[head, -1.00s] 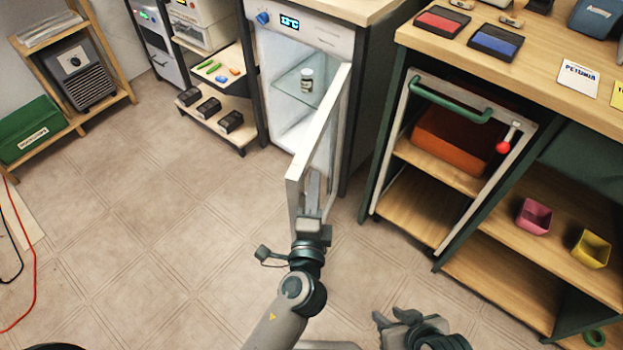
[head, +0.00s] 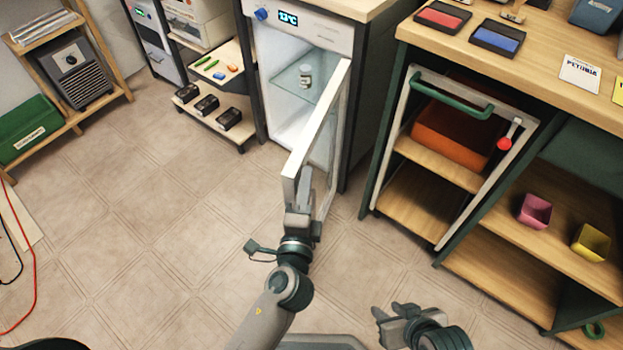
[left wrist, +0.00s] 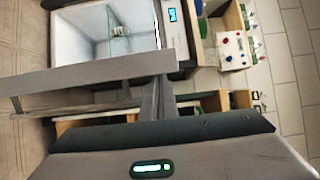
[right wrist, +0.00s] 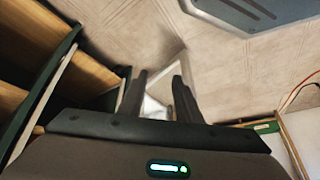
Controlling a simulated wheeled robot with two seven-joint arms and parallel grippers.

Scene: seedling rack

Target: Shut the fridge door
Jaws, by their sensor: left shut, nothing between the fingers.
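The white fridge (head: 290,75) stands at the top middle of the head view. Its door (head: 319,118) stands open, swung out toward me. Inside, a small jar (head: 305,76) stands on a glass shelf. My left gripper (head: 305,178) is shut and empty, right at the free end of the door; contact cannot be told. In the left wrist view the door (left wrist: 85,75) crosses just beyond the fingers (left wrist: 157,98), with the open fridge (left wrist: 85,35) behind. My right gripper (head: 388,313) is open and empty, low over the floor, away from the door; its spread fingers (right wrist: 158,95) show in the right wrist view.
A workbench with a green-handled cart frame (head: 450,98) and an orange bin (head: 455,140) stands right of the fridge. The floor (head: 160,220) left of the door is clear.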

